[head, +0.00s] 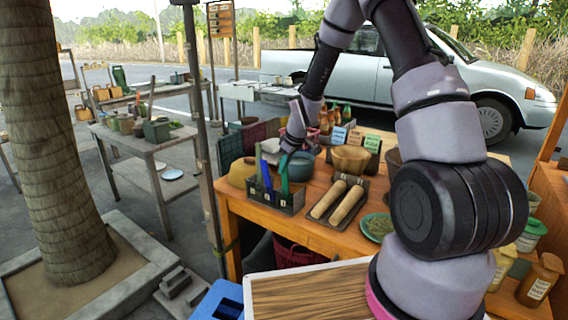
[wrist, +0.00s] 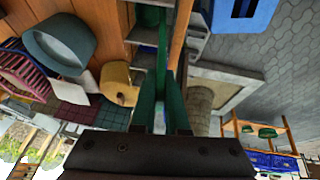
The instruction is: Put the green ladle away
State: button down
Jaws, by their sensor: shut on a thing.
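My gripper (head: 285,152) is above the left front part of the wooden market table, shut on the green ladle (head: 284,176). The ladle hangs upright below the fingers, with its lower end at the dark utensil caddy (head: 286,208). I cannot tell whether it rests on the caddy floor. A blue utensil (head: 266,172) stands in the caddy just left of the ladle. In the wrist view, the green ladle (wrist: 161,60) runs up between the fingers (wrist: 160,100). The ladle's bowl is not clearly visible.
A teal bowl (head: 300,166) stands close behind the ladle. A tray of rolling pins (head: 336,203) lies right of the caddy, with a wooden bowl (head: 350,159) behind it. A metal pole (head: 203,150) stands left of the table (head: 232,212).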

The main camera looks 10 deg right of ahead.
dwell(0.4)
jog(key=c, duration=0.8)
grip_release()
jog(key=shift+c, duration=0.2)
jog(key=s+d+r+m, duration=0.2)
jog(key=s+r, duration=0.3)
jog(key=r, duration=0.4)
jog(key=s+d+r+m+t+h, duration=0.1)
jog(key=s+d+r+m, duration=0.1)
jog(key=s+r, duration=0.45)
jog(key=s+d+r+m, duration=0.2)
jog(key=s+d+r, duration=0.1)
jog(key=r, duration=0.7)
jog(key=s+d+r+m+t, duration=0.1)
jog(key=s+r+m, duration=0.2)
jog(key=s, duration=0.5)
jog(key=s+r+m, duration=0.4)
jog(key=s+r, duration=0.2)
jog(key=s, duration=0.3)
jog(key=shift+s+d+m+t+y, duration=0.25)
jog(key=shift+d+m+t+y, duration=0.05)
jog(key=shift+d+t+y, duration=0.1)
